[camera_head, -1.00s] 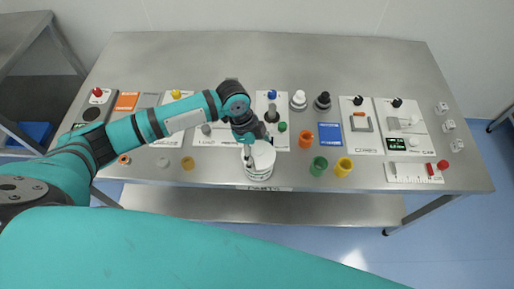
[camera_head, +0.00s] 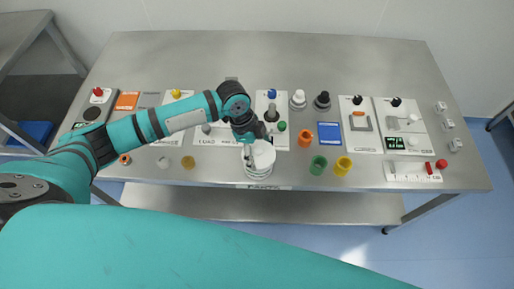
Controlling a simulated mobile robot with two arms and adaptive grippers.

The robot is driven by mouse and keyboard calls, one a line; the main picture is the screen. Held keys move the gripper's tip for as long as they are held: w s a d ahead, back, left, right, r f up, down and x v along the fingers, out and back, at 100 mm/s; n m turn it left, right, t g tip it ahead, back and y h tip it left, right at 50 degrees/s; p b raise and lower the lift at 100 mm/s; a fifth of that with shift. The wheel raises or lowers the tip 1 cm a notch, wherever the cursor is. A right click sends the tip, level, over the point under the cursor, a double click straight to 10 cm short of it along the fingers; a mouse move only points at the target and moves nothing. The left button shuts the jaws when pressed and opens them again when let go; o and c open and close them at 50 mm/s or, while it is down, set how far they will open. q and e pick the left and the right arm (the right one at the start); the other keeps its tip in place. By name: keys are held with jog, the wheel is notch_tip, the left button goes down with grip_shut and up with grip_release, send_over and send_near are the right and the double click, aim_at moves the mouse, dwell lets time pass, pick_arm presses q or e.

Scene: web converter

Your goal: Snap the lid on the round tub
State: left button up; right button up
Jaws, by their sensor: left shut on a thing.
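A round white tub (camera_head: 257,173) stands near the front edge of the steel table, just left of its middle. A white disc-like top, which looks like the lid (camera_head: 264,155), covers it; I cannot tell whether it is seated or only resting. My left gripper (camera_head: 250,154) points down at the left part of the lid and is shut on it, as far as I can see. The fingertips are small and partly hidden by the wrist. My right gripper is not in view; a teal arm link of mine crosses the bottom of the picture.
Orange (camera_head: 305,139), green (camera_head: 318,165) and yellow (camera_head: 343,165) cups stand right of the tub. Panels with knobs and switches line the table (camera_head: 270,60) behind it. White dice-like cubes (camera_head: 448,124) lie at the right edge. The table's back half is clear.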

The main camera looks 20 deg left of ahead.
pick_arm(q)
jog(key=shift+f+p, duration=0.15)
jog(key=shift+p, duration=0.65)
dwell(1.8)
jog(key=o, duration=0.7)
jog(key=shift+o, duration=0.2)
jog(key=shift+r+p, duration=3.55)
grip_shut()
